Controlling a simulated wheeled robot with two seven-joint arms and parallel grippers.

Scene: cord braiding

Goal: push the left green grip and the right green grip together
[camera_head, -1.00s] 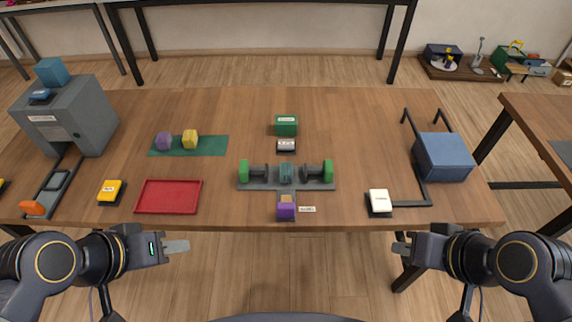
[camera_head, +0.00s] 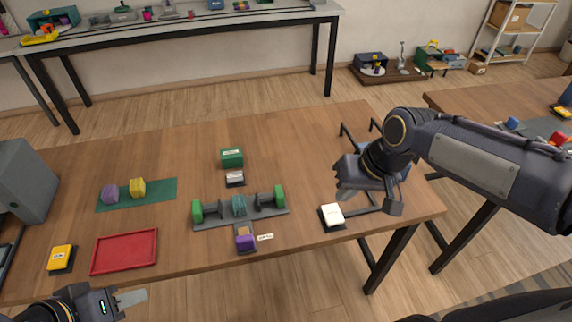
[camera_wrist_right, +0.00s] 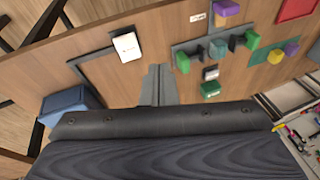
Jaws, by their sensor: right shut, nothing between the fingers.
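The left green grip (camera_head: 197,212) and the right green grip (camera_head: 280,195) stand at the two ends of a grey rail (camera_head: 240,217) on the table. A teal block (camera_head: 239,206) sits between them, with dark shafts leading to the grips. Both grips also show in the right wrist view, the right green grip (camera_wrist_right: 183,62) nearer my gripper. My right gripper (camera_head: 342,194) is shut and empty above the table, to the right of the rail and apart from it. My left gripper (camera_head: 132,297) is in front of the table's near edge, empty; its finger gap is unclear.
A white-topped switch (camera_head: 333,215) lies below my right gripper. A purple block (camera_head: 245,242) sits in front of the rail. A green box (camera_head: 232,158) stands behind it. A red tray (camera_head: 125,251) and a yellow button (camera_head: 61,257) lie to the left.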

